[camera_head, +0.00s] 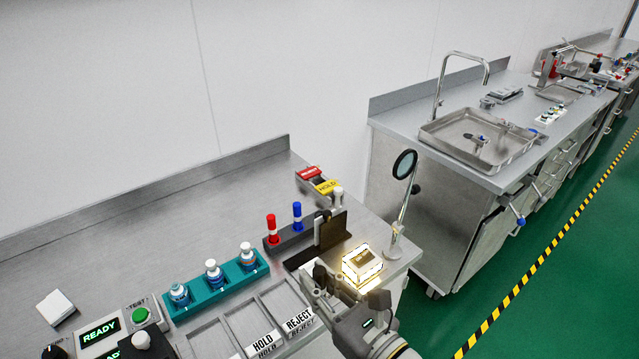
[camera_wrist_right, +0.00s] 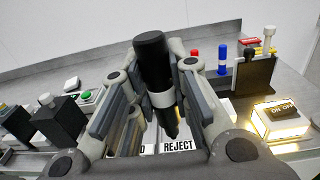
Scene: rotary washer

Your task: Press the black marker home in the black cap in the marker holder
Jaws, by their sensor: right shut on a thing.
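My right gripper (camera_wrist_right: 163,98) is shut on the black marker (camera_wrist_right: 150,60), which has a white band and stands roughly upright, slightly tilted, between the fingers. In the head view the right gripper (camera_head: 318,283) is in front of the dark marker holder (camera_head: 285,240), on the near right side. A red marker (camera_head: 271,228) and a blue marker (camera_head: 297,215) stand upright in the holder; both also show behind the gripper in the wrist view, the blue one (camera_wrist_right: 222,60) more clearly. I cannot make out the black cap. My left gripper is not in view.
A dark upright plate stand (camera_head: 330,229) is just right of the holder. A lit ON/OFF box (camera_head: 362,265) is close beside the right gripper. A teal rack (camera_head: 228,280) with bottles and HOLD and REJECT trays (camera_head: 285,303) lie left.

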